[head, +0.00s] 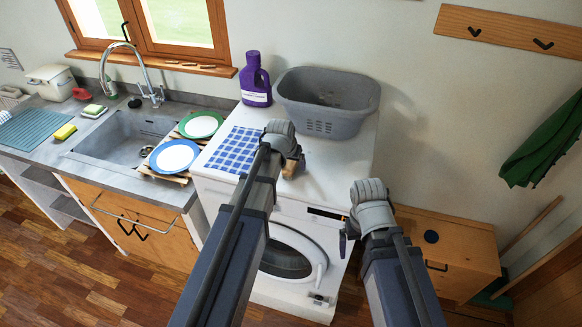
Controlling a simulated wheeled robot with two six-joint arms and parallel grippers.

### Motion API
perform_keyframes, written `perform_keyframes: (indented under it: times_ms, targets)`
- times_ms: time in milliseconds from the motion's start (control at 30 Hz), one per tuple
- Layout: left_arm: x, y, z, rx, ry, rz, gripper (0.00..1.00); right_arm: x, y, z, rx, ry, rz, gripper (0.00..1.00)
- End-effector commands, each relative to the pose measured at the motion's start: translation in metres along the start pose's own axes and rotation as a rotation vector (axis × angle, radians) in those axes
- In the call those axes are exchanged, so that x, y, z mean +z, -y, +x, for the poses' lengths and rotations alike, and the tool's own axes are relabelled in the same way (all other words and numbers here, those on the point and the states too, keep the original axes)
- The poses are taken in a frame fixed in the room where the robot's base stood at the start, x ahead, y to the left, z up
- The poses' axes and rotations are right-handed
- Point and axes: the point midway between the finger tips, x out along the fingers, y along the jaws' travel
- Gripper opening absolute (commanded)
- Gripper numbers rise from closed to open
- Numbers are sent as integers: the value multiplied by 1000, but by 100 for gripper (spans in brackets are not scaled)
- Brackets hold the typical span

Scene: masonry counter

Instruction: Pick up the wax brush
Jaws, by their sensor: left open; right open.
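A small brown, wood-coloured thing (290,169) lies on the white washing machine top, right under my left gripper (297,157). It may be the wax brush, but the gripper hides most of it and I cannot tell for sure. I see no other clear brush. The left gripper is open, with its fingertips close to the brown thing; whether they touch it is hidden. My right gripper (348,236) is open and empty, in front of the washing machine's right side, lower than its top.
On the washing machine (338,160) are a grey basin (335,122), a purple bottle (256,80) and a blue checked cloth (234,150). Plates on a slatted rack (158,178) stand left, by the sink (118,140). A low wooden cabinet (460,250) stands right.

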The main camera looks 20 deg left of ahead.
Motion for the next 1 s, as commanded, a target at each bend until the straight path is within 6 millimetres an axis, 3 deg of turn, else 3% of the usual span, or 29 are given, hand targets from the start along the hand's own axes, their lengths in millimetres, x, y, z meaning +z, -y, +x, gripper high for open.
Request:
perform_keyframes:
  times_ms: [300, 1000]
  targets:
    - [0, 0, 1, 0, 0, 0, 84, 0, 0, 1, 0, 0, 0, 100]
    - [0, 0, 1, 0, 0, 0, 5, 0, 0, 1, 0, 0, 0, 100]
